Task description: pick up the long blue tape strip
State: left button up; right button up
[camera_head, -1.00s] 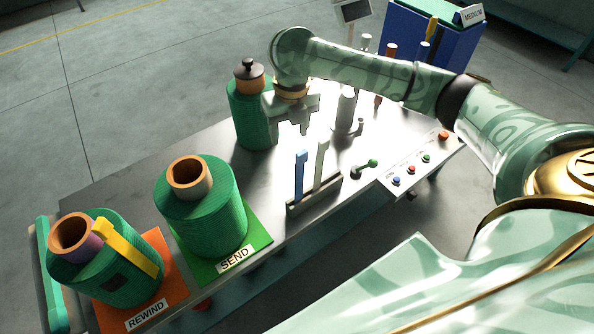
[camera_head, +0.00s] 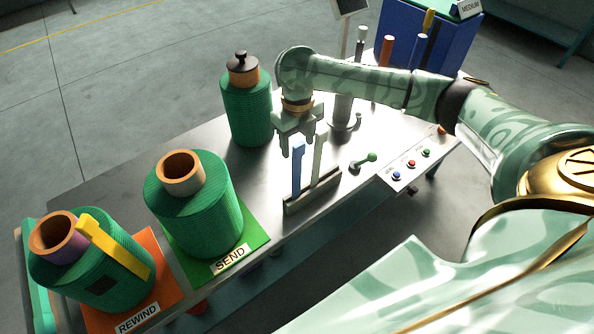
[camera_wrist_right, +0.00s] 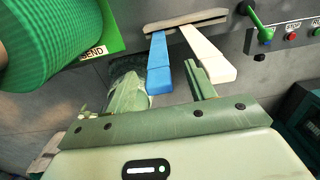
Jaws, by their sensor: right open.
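The long blue tape strip (camera_head: 297,172) stands upright in a slotted holder (camera_head: 325,189) at the near edge of the table. A pale strip (camera_head: 318,158) stands upright beside it in the same holder. My right gripper (camera_head: 299,143) is open, just above the top of the blue strip. In the right wrist view, the blue strip (camera_wrist_right: 159,64) reaches into the space between the open fingers (camera_wrist_right: 165,85); I cannot tell whether it touches either one. The pale strip (camera_wrist_right: 207,54) passes close by the right finger. My left gripper is out of view.
A green roll (camera_head: 195,210) stands on the SEND mat left of the holder. A green roll with a black knob (camera_head: 247,110) stands behind. A green-handled lever (camera_head: 364,161) is right of the holder.

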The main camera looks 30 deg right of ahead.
aim_at(297, 155)
notch_tip(297, 155, down, 4)
jog(key=shift+s+a+f+b, duration=0.15)
jog(key=shift+f+b, duration=0.1)
jog(key=shift+b, duration=0.4)
jog(key=shift+r, duration=0.1)
grip_shut()
